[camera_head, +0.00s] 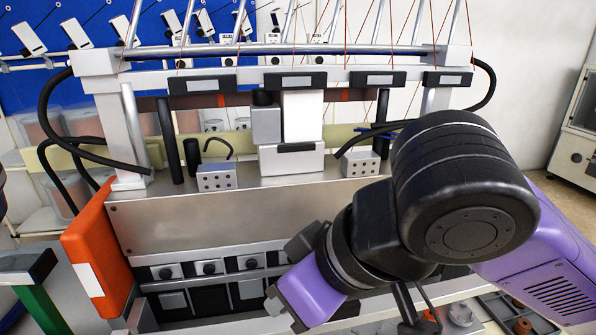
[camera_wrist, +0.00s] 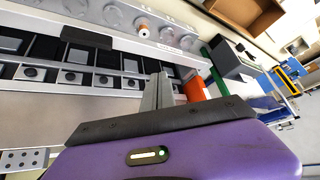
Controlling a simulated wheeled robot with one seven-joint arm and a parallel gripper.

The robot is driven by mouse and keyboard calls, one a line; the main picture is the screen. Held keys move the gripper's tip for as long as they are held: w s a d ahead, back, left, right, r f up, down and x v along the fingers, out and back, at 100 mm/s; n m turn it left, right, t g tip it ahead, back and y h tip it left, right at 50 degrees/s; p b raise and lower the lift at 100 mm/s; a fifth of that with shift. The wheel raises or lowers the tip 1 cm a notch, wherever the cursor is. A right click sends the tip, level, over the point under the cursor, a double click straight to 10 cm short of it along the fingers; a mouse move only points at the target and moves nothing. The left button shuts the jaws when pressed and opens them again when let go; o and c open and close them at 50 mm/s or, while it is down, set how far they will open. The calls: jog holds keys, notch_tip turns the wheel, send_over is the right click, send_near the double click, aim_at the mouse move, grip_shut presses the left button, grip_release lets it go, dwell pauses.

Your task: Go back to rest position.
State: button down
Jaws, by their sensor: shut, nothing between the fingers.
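My gripper (camera_wrist: 158,92) is shut and empty in the wrist view, its two grey fingers together in front of the purple hand. In the head view, my black and purple arm comes in from the right, and the purple hand (camera_head: 308,292) hangs in front of the machine's lower front. In the wrist view, the row of slots (camera_wrist: 75,77) lies left of the fingers.
An orange panel (camera_head: 95,250) stands at the machine's left end, beside a green post (camera_head: 42,308). Black cables (camera_head: 50,130) loop at both upper ends. A tray with small parts (camera_head: 515,318) lies at the bottom right. Open floor shows at the far right in the wrist view.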

jog(key=w+a+r+t+y, duration=0.3)
jog(key=a+r+y, duration=0.3)
jog(key=r, duration=0.2)
notch_tip(320, 180, up, 6)
jog(key=w+d+m+t+y+b, duration=0.2)
jog(key=w+d+t+y, duration=0.1)
jog(key=t+y, duration=0.2)
jog(key=s+d+f+m+t+h+b, duration=0.1)
jog(key=d+f+m+t+h, duration=0.45)
jog(key=d, duration=0.25)
jog(key=s+d+f+m+t+h, duration=0.1)
jog(key=d+f+m+t+h, duration=0.45)
jog(key=d, duration=0.25)
jog(key=s+d+f+m+g+h+b, duration=0.1)
jog(key=s+d+f+h, duration=0.25)
jog(key=s+f, duration=0.35)
jog(key=s+d+f+g+h+b, duration=0.1)
jog(key=s+d+f+h, duration=0.25)
jog(key=f, duration=0.55)
jog(key=s+d+f+n+g+b, duration=0.1)
jog(key=s+f+n+g, duration=0.1)
jog(key=s+f, duration=0.6)
jog(key=s+f+n+g+y+b, duration=0.1)
jog(key=s+f+n+g, duration=0.1)
jog(key=s+f+g, duration=0.2)
jog(key=s+f, duration=0.3)
jog(key=s, duration=0.5)
jog(key=shift+s+d+f, duration=0.25)
jog(key=shift+d+f, duration=0.1)
jog(key=shift+d, duration=0.05)
